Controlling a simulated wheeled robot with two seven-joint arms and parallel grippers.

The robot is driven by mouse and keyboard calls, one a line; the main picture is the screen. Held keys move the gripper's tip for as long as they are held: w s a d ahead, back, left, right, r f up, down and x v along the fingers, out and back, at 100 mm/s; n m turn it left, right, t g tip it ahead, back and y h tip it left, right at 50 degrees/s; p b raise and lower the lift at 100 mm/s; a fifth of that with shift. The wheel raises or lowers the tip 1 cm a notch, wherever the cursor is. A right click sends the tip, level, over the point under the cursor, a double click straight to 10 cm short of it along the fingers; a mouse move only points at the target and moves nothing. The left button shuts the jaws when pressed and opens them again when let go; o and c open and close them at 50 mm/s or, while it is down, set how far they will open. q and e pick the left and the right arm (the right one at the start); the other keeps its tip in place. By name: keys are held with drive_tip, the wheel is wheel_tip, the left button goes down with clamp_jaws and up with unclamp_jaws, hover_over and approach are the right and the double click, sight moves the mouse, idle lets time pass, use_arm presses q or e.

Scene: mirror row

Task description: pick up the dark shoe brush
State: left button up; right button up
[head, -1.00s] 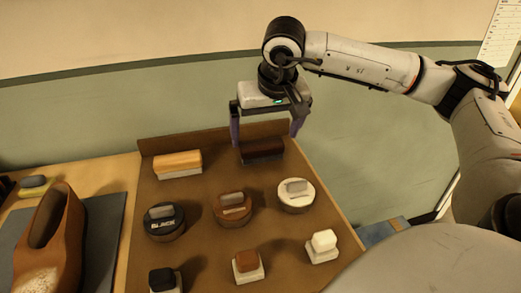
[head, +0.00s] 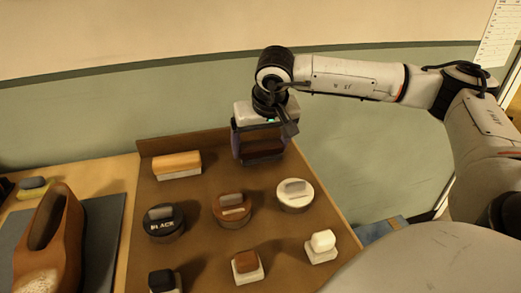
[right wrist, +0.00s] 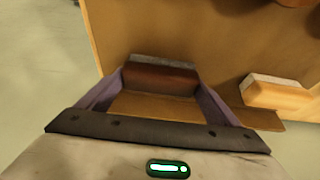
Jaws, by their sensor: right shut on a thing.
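The dark shoe brush (head: 263,155), with a dark reddish-brown back, is at the far right of the brown board (head: 205,222). My right gripper (head: 261,152) is shut on it, one purple-grey finger at each end. In the right wrist view the brush (right wrist: 160,78) spans the space between the fingertips, with a grey bristle strip along its far edge. I cannot tell whether it is clear of the board. My left gripper is not in view.
A light wooden brush (head: 177,165) lies left of the dark one. Three round tins, one being the black tin (head: 164,221), stand in the middle row. Small block-topped daubers, one white (head: 322,243), stand nearer. A brown shoe (head: 50,240) is at left.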

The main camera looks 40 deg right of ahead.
sight(260, 144)
wheel_tip(260, 144, up, 10)
drive_tip(key=shift+r, duration=0.1)
idle(0.4)
